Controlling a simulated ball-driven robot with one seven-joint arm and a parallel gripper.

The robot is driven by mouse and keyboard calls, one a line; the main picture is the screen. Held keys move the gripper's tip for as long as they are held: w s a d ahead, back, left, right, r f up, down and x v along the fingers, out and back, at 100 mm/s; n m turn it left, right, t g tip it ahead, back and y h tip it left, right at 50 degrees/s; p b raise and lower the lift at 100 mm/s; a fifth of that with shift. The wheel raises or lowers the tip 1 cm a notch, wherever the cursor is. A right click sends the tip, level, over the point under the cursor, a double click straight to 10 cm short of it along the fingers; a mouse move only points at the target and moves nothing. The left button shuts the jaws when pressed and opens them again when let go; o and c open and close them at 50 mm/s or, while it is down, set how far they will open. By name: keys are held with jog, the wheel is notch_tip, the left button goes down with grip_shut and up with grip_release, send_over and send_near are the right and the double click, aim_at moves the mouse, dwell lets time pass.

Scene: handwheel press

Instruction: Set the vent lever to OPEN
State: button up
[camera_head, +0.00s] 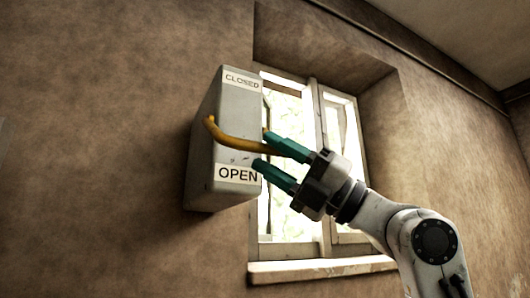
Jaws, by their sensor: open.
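The vent lever (230,138) is a curved yellow bar. It comes out of the left side of a grey wall box (205,165) and bends across the box's front to the right. A CLOSED label (242,80) is at the top of the box and an OPEN label (238,174) at the bottom. The lever lies between the two labels. My gripper (274,153) has teal fingers and is open, pointing left at the box. The lever's right end runs between the two fingers. I cannot tell whether either finger touches it.
A window (322,150) in a deep recess stands behind my gripper, with a pale sill (320,268) below it. The space right of the box and below the lever appears free apart from my arm.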

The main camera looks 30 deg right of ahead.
jog(key=shift+v, duration=2.75)
